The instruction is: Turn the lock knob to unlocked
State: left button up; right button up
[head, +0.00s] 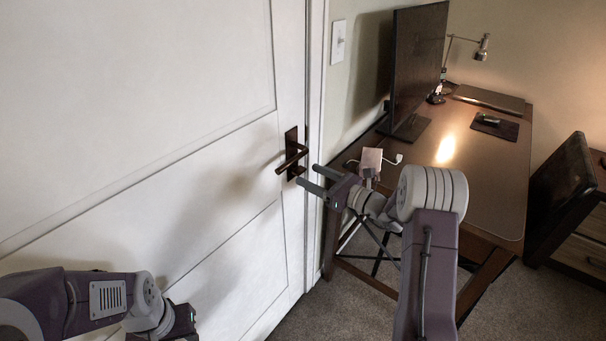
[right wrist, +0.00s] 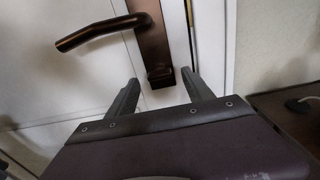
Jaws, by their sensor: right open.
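A dark bronze lock plate with a lever handle (head: 291,160) is mounted on the white door (head: 140,110). In the right wrist view the lever (right wrist: 100,32) points left, and the small blocky lock knob (right wrist: 160,77) sits at the plate's lower end. My right gripper (head: 308,175) is open in front of the door, just right of the lever. Its fingers lie on either side of the knob in the right wrist view; I cannot tell whether they touch it. My left gripper (head: 183,322) is low at the left, its fingers not clearly seen.
A desk (head: 470,165) with a monitor (head: 415,65), a lamp (head: 482,48) and a small pinkish box (head: 371,158) stands right of the door, close to my right arm. A dark chair (head: 562,195) is at the far right. A light switch (head: 338,42) is on the wall.

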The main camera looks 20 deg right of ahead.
aim_at(302, 173)
jog(key=shift+x, duration=1.55)
jog(key=shift+r, duration=0.1)
jog(key=shift+c, duration=0.3)
jog(key=shift+s, duration=0.1)
grip_shut()
jog(key=n+b, duration=0.5)
jog(key=b, duration=0.3)
jog(key=n+b, duration=0.5)
jog(key=b, duration=0.3)
jog(key=f+n+b, duration=0.1)
jog(key=n+b, duration=0.5)
jog(key=b, duration=0.2)
jog(key=shift+s+a+b, duration=0.1)
jog(key=shift+a+b, duration=0.1)
jog(key=shift+b, duration=0.1)
jog(key=shift+r+n+b, duration=0.2)
jog(key=shift+n+b, duration=0.8)
jog(key=shift+b, duration=0.2)
